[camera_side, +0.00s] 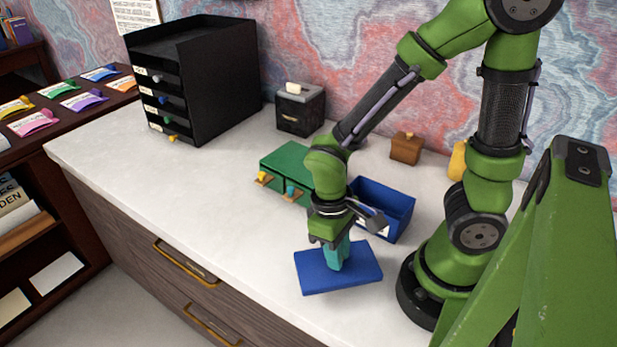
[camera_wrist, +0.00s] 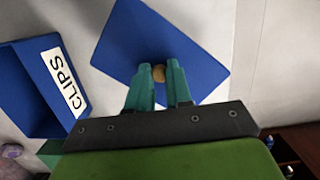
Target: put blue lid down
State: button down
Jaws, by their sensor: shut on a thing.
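The blue lid (camera_side: 312,275) is a flat rectangular slab at the front of the white desktop in the side view. It also fills the upper middle of the wrist view (camera_wrist: 185,30). My gripper (camera_side: 338,262) points down onto it. In the wrist view my gripper's teal fingers (camera_wrist: 159,76) are shut on the lid's small round tan knob (camera_wrist: 159,72). The side view does not clearly show whether the lid touches the desk. The open blue box (camera_side: 398,205) stands behind the lid, and its CLIPS label (camera_wrist: 64,83) shows in the wrist view.
A green drawer unit (camera_side: 287,160) stands behind and left of my gripper. A black drawer tower (camera_side: 215,75), a small black box (camera_side: 300,108) and a brown box (camera_side: 406,148) stand along the wall. The desktop's left and front left (camera_side: 190,200) is clear.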

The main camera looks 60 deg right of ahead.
jog(key=shift+f, duration=2)
jog(key=c, duration=1)
grip_release()
jog(key=shift+f, duration=0.1)
jog(key=shift+c, duration=0.2)
jog(key=w+d+r+m+t+y, duration=0.1)
jog(key=r+t, duration=0.3)
jog(key=r, duration=0.7)
jog(key=w+d+r+m+t+y, duration=0.1)
jog(key=r+t, duration=0.4)
jog(key=r, duration=0.7)
jog(key=shift+w+d+r+m, duration=0.25)
jog(key=shift+w+d+m, duration=0.7)
jog(key=shift+w, duration=0.25)
jog(key=shift+a, duration=0.1)
